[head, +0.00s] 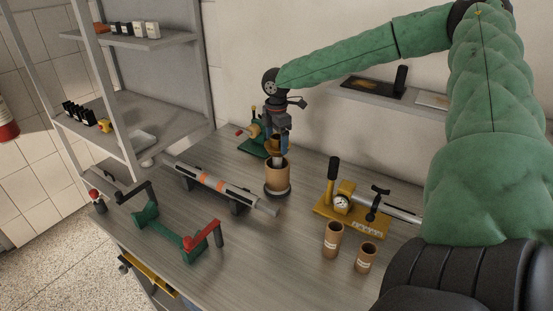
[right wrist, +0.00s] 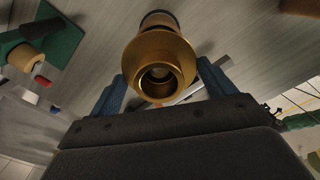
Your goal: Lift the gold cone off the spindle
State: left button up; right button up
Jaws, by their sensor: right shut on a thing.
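The gold cone (head: 272,145) is held between the fingers of my right gripper (head: 278,146), which is shut on it. In the right wrist view the cone (right wrist: 158,62) shows its round flange and open bore, with the blue fingers of the gripper (right wrist: 161,74) on both sides. Below it, a brown cardboard tube (head: 277,179) stands upright on a dark round base. A pale, narrow piece, perhaps the spindle, shows between the cone and the tube's top; I cannot tell whether the cone touches it. My left gripper is not in view.
A long roller with orange bands (head: 215,183) lies left of the tube. A green stand with a red handle (head: 187,240) is at the front left. A yellow gauge fixture (head: 347,208) and two loose tubes (head: 333,240) stand right. A green device (head: 256,143) is behind.

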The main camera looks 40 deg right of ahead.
jog(key=shift+r, duration=0.35)
jog(key=shift+r, duration=0.1)
jog(key=shift+r+p, duration=1.6)
jog(key=shift+r, duration=0.7)
